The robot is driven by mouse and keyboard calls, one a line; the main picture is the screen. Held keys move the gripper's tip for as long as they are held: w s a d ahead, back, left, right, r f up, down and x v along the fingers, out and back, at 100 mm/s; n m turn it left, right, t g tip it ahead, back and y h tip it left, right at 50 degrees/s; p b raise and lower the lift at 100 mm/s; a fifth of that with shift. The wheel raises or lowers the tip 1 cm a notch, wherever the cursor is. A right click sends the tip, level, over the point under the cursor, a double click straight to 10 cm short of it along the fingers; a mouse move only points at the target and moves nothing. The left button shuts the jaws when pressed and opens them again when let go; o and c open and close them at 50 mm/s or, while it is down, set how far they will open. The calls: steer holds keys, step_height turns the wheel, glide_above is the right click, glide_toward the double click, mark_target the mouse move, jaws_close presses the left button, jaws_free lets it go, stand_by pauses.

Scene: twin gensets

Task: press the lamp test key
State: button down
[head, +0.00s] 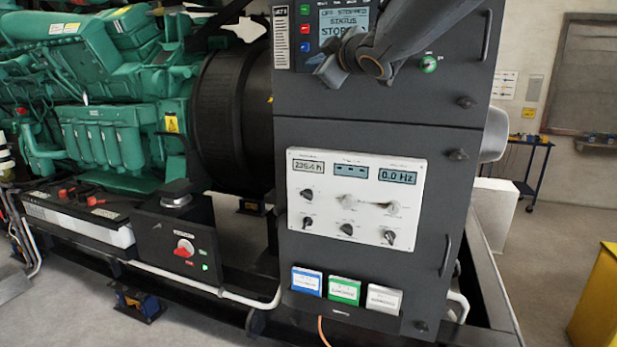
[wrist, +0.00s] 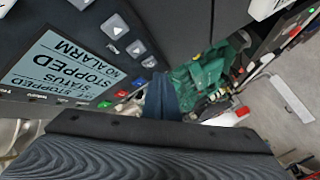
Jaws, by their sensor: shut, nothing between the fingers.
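The controller panel with its lit display (head: 345,20) is at the top of the dark cabinet in the head view; it reads STOPPED. Coloured keys run down its left side, including a red key (head: 305,29). In the wrist view the display (wrist: 62,72) appears turned, with grey arrow keys (wrist: 115,28) and small coloured keys beside it. I cannot tell which key is lamp test; no label is readable. My gripper (head: 327,72) is shut and empty, in front of the panel's lower edge, covering part of it. I cannot tell if it touches.
Below is a white meter panel (head: 356,195) with knobs. A green engine (head: 100,110) stands at left, a yellow box (head: 598,300) at right. Bare floor (head: 545,235) shows at right.

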steer(key=shift+w+d, duration=0.15)
steer(key=shift+w, duration=0.2)
steer(key=shift+w+d+p, duration=0.15)
steer(key=shift+w+p, duration=0.25)
steer(key=shift+p, duration=0.05)
stand_by(0.7)
steer(key=shift+s+a+b, duration=0.3)
steer(key=shift+s+b, duration=0.05)
steer(key=shift+s, duration=0.5)
steer(key=s, duration=0.2)
steer(key=s+a+b, duration=0.2)
steer(key=s, duration=0.1)
steer(key=shift+s, duration=0.3)
stand_by(0.6)
